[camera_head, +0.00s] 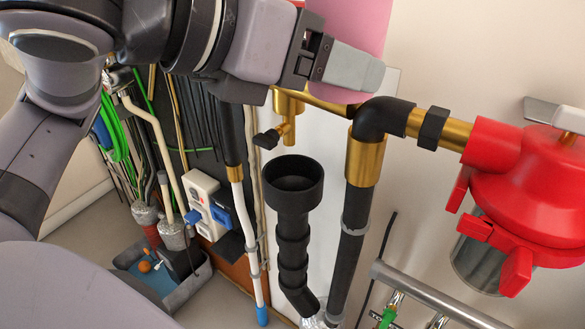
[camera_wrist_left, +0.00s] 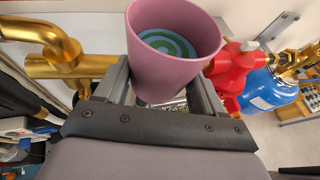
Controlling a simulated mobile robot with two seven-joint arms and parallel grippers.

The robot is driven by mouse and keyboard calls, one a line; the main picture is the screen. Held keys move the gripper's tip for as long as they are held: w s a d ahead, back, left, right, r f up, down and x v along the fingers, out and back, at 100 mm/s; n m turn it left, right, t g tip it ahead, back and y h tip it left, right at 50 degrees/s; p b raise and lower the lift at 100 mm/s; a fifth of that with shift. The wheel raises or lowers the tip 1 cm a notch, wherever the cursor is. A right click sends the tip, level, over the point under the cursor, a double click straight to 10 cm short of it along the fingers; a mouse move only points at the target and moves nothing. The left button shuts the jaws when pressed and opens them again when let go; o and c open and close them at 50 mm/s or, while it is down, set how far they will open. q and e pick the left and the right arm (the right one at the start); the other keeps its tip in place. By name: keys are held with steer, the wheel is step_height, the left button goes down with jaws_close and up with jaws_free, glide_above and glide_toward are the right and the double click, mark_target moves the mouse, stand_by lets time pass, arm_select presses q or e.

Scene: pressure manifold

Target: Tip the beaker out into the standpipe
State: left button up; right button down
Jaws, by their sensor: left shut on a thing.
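A pink beaker (camera_head: 352,24) is at the top of the head view, partly behind my left gripper (camera_head: 350,68) and cut off by the picture edge. In the left wrist view, the beaker (camera_wrist_left: 165,72) sits between the two fingers, which are shut on it. Its open mouth faces the camera, and green and blue rings show inside. The black standpipe (camera_head: 293,200) has a wide, open, funnel-like top. It stands below and to the left of the gripper's tip, with the beaker held above and apart from it. My right gripper is in neither view.
A brass pipe with a black elbow (camera_head: 384,117) runs just below the gripper to a red fitting (camera_head: 530,180) on the right. A small brass tap (camera_head: 286,132) hangs above the standpipe. Cables and a grey bin (camera_head: 190,297) are at lower left.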

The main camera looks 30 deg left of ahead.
arm_select(q)
steer(key=shift+r, duration=0.1)
steer(key=shift+s+a+r+p, duration=0.15)
steer(key=shift+a+p, duration=0.05)
steer(key=shift+p, duration=0.2)
steer(key=shift+w+a+r+n+g+p, duration=0.2)
steer(key=shift+a+r+n+g+p, duration=0.15)
steer(key=shift+n+p, duration=0.4)
steer(key=shift+w+a+f+n+g+h+p, duration=0.35)
steer(key=shift+n+h+p, duration=0.25)
steer(key=shift+p, duration=0.45)
steer(key=shift+a+r+p, duration=0.15)
steer(key=shift+r+p, duration=0.1)
steer(key=shift+p, duration=0.3)
steer(key=shift+w+a+r+n+p, duration=0.1)
steer(key=shift+n+p, duration=0.15)
steer(key=shift+p, duration=0.15)
steer(key=shift+w+a+f+n+g+h+b, duration=0.35)
steer(key=shift+a+n+g+h+b, duration=0.3)
steer(key=shift+b, duration=0.45)
